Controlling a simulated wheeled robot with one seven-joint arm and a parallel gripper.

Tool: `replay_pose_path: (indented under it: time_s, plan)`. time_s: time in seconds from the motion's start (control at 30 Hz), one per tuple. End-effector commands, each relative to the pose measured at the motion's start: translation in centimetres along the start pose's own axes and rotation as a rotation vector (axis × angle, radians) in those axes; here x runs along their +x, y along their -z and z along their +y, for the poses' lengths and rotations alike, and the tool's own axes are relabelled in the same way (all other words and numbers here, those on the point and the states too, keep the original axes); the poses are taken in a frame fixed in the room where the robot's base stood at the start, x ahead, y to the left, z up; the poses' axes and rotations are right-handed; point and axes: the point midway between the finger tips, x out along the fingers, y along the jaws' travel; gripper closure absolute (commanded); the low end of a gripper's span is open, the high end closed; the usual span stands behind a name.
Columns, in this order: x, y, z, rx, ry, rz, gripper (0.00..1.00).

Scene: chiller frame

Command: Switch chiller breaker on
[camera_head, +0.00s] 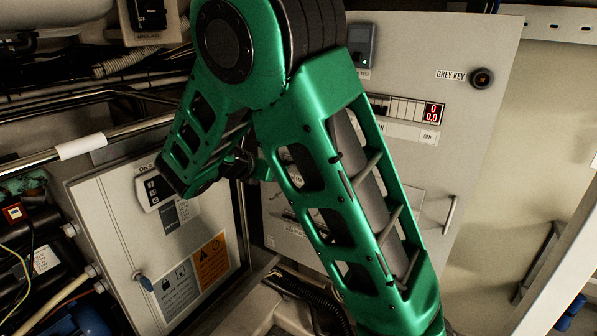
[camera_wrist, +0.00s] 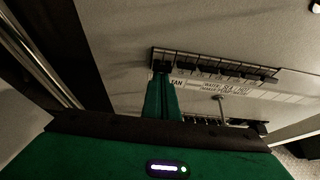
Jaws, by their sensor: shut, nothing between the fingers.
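In the wrist view a row of dark breakers (camera_wrist: 215,66) sits in a slot on the pale panel. A label strip (camera_wrist: 235,88) runs beneath it, with "FAN" at its left end and other print hard to read. My gripper (camera_wrist: 163,74) is shut and empty, its green fingers together at the left end of this row. Whether the tips touch a breaker I cannot tell. Which breaker is the chiller's and its lever position are unclear. In the head view my green arm hides most of the breaker area, and the gripper is mostly hidden behind it.
A hanging hook or handle (camera_wrist: 220,103) and a second dark row (camera_wrist: 225,122) lie below the first row. A grey cabinet (camera_head: 112,225) stands at left.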

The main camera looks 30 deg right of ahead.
Motion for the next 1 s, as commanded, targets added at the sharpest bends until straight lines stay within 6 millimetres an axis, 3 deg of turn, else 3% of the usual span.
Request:
replay_pose_path:
  time_s: [0.03, 0.33, 1.0]
  plan:
    - [-0.9, 0.0, 0.7, 0.001, -0.015, 0.040, 1.00]
    - [-0.9, 0.3, 0.7, -0.009, -0.013, 0.035, 1.00]
    - [-1.5, -1.2, 0.7, -0.006, -0.012, 0.033, 1.00]
